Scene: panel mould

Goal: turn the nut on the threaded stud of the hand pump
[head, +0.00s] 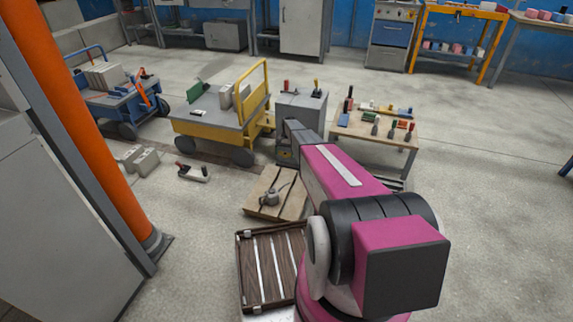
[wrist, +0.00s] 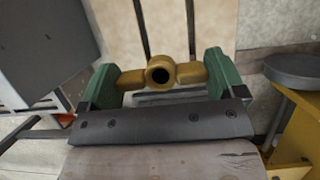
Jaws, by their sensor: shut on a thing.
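The brass-coloured nut (wrist: 190,74) shows in the wrist view, a round hub with a dark hole and an arm on each side. My gripper (wrist: 161,80) is shut on it, with a green finger pad at each end. No stud is visible through the hole, and I cannot tell whether the nut is on a thread. I cannot make out the hand pump for certain in either view. In the head view my magenta arm hides the gripper and the nut.
A wooden pallet (head: 253,208) with a grey fitting (head: 270,198) lies on the floor. Near it are a yellow trolley (head: 188,127), a grey cabinet (head: 314,110), a table of tools (head: 400,135) and a slatted crate (head: 242,270). Floor at the right is clear.

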